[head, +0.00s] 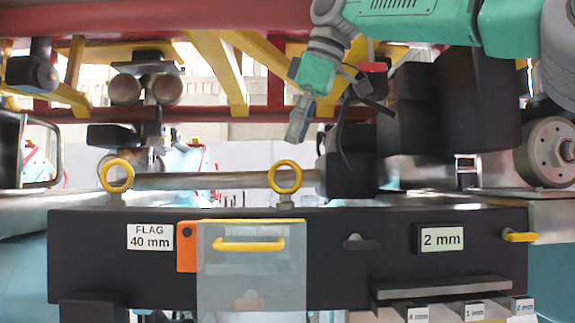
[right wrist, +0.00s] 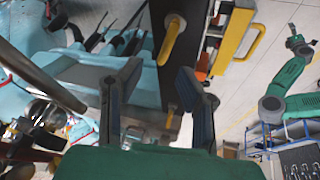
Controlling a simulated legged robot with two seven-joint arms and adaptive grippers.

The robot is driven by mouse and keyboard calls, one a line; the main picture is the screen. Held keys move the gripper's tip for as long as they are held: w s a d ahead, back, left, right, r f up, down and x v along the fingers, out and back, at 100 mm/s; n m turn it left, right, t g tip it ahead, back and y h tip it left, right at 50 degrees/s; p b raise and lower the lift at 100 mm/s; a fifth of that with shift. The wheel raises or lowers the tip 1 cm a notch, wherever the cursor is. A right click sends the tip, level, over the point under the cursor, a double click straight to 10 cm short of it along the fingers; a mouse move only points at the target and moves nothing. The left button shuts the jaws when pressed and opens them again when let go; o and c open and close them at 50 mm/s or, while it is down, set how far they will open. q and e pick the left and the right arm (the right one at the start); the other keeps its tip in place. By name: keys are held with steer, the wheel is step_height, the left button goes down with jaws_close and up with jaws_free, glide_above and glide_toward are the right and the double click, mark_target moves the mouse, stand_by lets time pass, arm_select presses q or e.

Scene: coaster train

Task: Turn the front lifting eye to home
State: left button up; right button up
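Two yellow lifting eyes stand on top of a long black beam (head: 340,282): a left one (head: 117,190) and a right one (head: 287,190). Both rings show their round openings to the head camera. No label tells which is the front one. My right gripper (head: 297,132) hangs pointing down above the right eye, apart from it. In the right wrist view my right gripper (right wrist: 160,95) is open, with nothing between its fingers. A yellow lifting eye (right wrist: 172,38), seen nearly edge-on, lies beyond the fingertips. My left gripper is not seen in the head view.
A clear panel (head: 250,285) with a yellow handle (head: 250,245) hangs on the beam's front, beside an orange piece (head: 187,247). A metal bar (head: 215,180) runs behind the eyes. Black blocks (head: 405,110) and cables crowd the gripper's right. A distant green arm (right wrist: 290,85) is of unclear ownership.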

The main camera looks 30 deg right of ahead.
mark_target(286, 160)
steer(key=x, duration=0.3)
steer(key=shift+a+r, duration=0.1)
steer(key=shift+a, duration=0.1)
steer(key=shift+w+a+f, duration=0.2)
steer(key=shift+f, duration=0.5)
steer(key=shift+d, duration=0.1)
steer(key=shift+c, duration=0.4)
jaws_close()
